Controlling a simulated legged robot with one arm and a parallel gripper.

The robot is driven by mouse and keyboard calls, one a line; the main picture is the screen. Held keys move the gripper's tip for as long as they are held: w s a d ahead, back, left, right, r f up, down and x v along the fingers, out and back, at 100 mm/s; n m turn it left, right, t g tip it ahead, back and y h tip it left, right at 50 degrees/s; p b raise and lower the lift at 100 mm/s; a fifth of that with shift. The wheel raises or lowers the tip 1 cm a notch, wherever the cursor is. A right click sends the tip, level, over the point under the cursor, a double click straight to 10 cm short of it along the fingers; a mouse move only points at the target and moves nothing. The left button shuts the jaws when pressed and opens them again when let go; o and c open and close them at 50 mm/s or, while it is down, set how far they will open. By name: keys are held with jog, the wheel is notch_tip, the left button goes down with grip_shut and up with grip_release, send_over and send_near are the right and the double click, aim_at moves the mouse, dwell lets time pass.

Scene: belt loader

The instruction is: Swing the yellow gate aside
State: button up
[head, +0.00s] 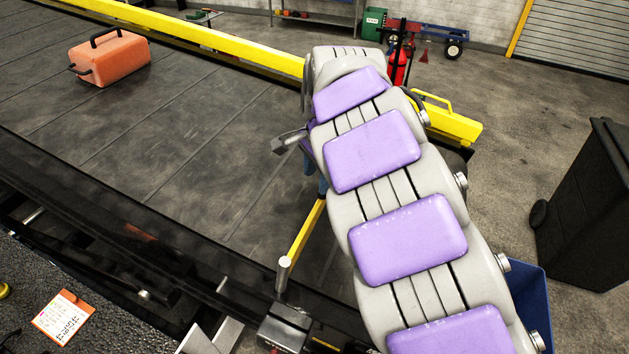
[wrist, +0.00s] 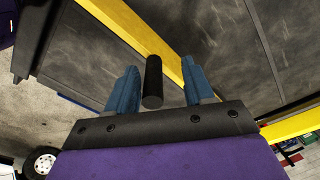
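The yellow gate (head: 306,232) is a bar lying across the dark belt. Its near end sits by a post at the belt's near edge, and my arm hides its far part in the head view. In the wrist view the yellow bar (wrist: 162,45) runs diagonally behind my fingers. A black cylindrical handle (wrist: 153,82) shows between the two blue fingers of my gripper (wrist: 160,82). The fingers are apart, with visible gaps beside the handle, so my gripper is open around it. In the head view only a bit of my gripper (head: 323,187) shows below my arm.
An orange case (head: 110,57) with black handles lies on the belt (head: 190,130) at the upper left. A yellow rail (head: 225,42) runs along the far side. A black bin (head: 590,210) and a blue container (head: 530,295) stand at the right.

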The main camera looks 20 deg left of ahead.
jog(key=d+f, duration=0.1)
jog(key=w+d+f, duration=0.1)
jog(key=d, duration=0.1)
jog(key=shift+d+f, duration=0.15)
jog(key=shift+f, duration=0.25)
jog(key=shift+s+a+f, duration=0.1)
jog(key=shift+a+f, duration=0.1)
jog(key=shift+a, duration=1.15)
jog(key=shift+c, duration=0.5)
jog(key=shift+a, duration=0.2)
jog(key=shift+c, duration=0.8)
jog(key=shift+s+d, duration=0.1)
jog(key=shift+c, duration=0.7)
jog(key=shift+d, duration=0.6)
jog(key=c, duration=0.3)
jog(key=shift+w+d, duration=0.15)
jog(key=shift+w, duration=0.05)
jog(key=shift+c, duration=0.7)
jog(key=shift+r, duration=0.1)
grip_shut()
